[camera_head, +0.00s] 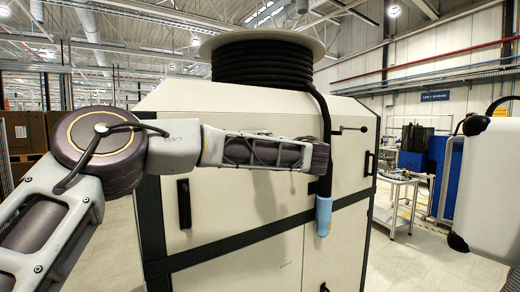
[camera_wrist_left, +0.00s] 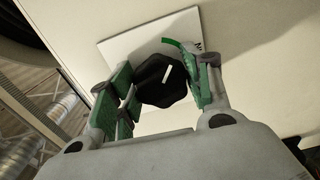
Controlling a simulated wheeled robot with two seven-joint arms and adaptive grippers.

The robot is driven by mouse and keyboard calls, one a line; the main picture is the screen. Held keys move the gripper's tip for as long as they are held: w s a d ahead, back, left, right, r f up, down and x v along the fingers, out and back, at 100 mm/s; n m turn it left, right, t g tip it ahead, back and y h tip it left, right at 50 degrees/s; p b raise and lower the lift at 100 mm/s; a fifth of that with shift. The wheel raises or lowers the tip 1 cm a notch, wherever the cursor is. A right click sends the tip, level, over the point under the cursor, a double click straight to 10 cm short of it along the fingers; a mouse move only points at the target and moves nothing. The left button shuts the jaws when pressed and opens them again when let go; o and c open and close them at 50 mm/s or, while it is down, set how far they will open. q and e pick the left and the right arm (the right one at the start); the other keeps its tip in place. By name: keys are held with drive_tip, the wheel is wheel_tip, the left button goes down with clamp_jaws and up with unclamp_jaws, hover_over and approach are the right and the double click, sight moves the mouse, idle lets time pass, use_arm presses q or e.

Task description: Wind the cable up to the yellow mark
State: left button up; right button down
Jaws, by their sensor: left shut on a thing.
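Black cable (camera_head: 262,62) is wound in several turns on a pale drum (camera_head: 300,39) on top of a cream cabinet. Its free length (camera_head: 326,140) hangs down the cabinet's front on the right and ends in a light blue piece (camera_head: 324,215). I see no yellow mark on it. In the left wrist view my left gripper (camera_wrist_left: 150,75) is shut on a black knob (camera_wrist_left: 158,92) with a white line, in front of a white plate (camera_wrist_left: 135,45). In the head view my left arm hides this gripper and the knob. My right gripper is not in view.
The cream cabinet (camera_head: 230,230) fills the middle, with a black handle (camera_head: 184,203) on its front. A thin black lever (camera_head: 350,129) sticks out near the hanging cable. A small trolley (camera_head: 395,205) stands to the right on open floor.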

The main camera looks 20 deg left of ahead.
use_arm(q)
drive_tip(key=o, duration=1)
drive_tip(key=shift+d, duration=0.1)
drive_tip(key=v, duration=1.2)
